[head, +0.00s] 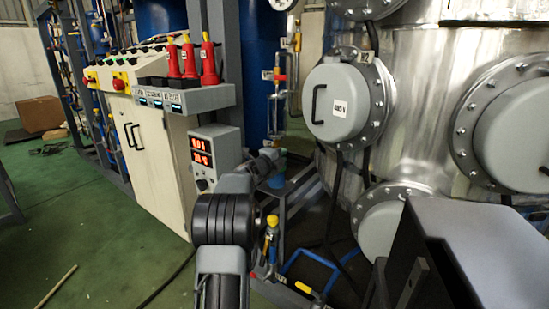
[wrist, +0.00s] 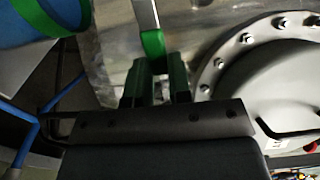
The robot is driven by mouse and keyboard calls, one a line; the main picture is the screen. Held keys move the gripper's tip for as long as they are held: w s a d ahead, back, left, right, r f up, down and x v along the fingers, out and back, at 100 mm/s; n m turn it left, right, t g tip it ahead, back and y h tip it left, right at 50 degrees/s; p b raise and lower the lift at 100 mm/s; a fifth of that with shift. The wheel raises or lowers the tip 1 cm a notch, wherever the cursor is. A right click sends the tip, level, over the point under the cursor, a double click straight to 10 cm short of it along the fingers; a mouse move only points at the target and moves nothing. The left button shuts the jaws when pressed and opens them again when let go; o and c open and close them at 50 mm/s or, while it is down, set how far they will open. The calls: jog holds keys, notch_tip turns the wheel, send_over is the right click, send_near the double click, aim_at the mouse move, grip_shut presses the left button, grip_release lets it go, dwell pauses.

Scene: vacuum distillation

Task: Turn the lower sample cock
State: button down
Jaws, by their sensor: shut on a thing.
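In the wrist view my gripper (wrist: 155,70) has its two dark green fingers close together, shut on the green grip of a cock handle (wrist: 153,44). A pale metal lever runs up from this grip and out of the picture top. The valve body is not in view there, so I cannot tell the handle's full angle. In the head view my gripper (head: 270,154) is small and partly hidden by my own arm, in front of the blue column and beside the steel vessel. The cock itself cannot be made out there.
The steel vessel (head: 418,80) with round bolted covers stands close on the right. A blue cylinder (wrist: 35,22) shows at the wrist view's upper left. The control cabinet (head: 150,160) and red-digit display box (head: 215,155) stand left.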

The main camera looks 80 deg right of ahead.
jog(key=shift+s+f, duration=0.1)
jog(key=shift+f, duration=0.05)
jog(key=c, duration=1)
grip_release()
jog(key=shift+c, duration=0.2)
jog(key=p+v, duration=0.1)
jog(key=v, duration=1.3)
jog(key=shift+d, duration=0.1)
